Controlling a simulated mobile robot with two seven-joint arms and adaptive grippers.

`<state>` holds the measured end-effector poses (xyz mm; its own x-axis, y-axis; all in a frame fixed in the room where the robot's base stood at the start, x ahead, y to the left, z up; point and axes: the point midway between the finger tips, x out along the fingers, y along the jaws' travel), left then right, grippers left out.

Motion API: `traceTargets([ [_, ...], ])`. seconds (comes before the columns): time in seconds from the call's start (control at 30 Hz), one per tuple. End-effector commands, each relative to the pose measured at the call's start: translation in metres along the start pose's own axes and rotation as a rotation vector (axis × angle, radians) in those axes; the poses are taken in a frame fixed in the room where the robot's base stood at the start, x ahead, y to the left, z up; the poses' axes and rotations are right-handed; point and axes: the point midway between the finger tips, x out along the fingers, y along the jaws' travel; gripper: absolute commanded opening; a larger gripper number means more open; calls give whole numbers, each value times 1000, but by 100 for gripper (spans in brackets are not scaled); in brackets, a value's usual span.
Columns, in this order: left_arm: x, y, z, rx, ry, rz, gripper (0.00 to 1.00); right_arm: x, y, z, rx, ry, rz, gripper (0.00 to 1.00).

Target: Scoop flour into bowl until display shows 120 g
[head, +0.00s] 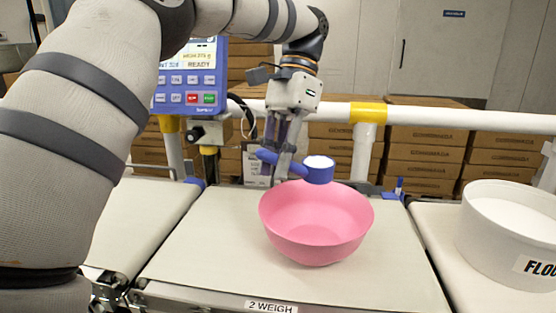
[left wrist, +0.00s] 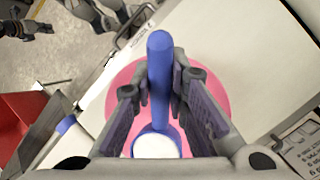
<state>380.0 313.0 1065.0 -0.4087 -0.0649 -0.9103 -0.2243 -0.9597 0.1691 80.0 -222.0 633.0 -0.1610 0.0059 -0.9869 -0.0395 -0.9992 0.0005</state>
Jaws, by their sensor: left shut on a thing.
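My left gripper (head: 281,168) is shut on the handle of a blue scoop (head: 319,175). The scoop holds white flour level with its rim and appears upright above the back of the pink bowl (head: 314,232). In the left wrist view the scoop's handle (left wrist: 160,75) lies between the fingers, with the bowl (left wrist: 117,85) below. The bowl stands on the weigh belt (head: 205,255); its visible inner wall looks bare, and its bottom is hidden. The blue display unit (head: 188,84) shows READY; its weight reading is too small to read. A white flour tub (head: 486,248) stands at right.
A white rail (head: 450,117) with yellow bands runs behind the belts. A small blue-topped fitting (head: 398,188) stands at the weigh belt's back right corner. Stacked cartons (head: 425,150) fill the background. The belt left of the bowl is clear.

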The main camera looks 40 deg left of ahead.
Motion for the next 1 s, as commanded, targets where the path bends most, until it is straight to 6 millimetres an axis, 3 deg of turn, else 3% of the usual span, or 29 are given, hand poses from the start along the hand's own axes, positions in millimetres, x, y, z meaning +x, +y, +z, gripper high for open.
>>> traceTargets([
  [0.27,28,-5,-12,1,-6,3,0,7,1,6,1,-25,1,0],
  [0.43,24,10,-5,-113,45,-322,0,-13,0,-10,0,47,-2,0],
  [0.7,42,19,-14,-319,90,-840,0,-10,0,-8,0,35,-1,0],
  [1.0,54,22,-18,-453,130,-1163,0,-10,0,-8,0,36,-1,0],
])
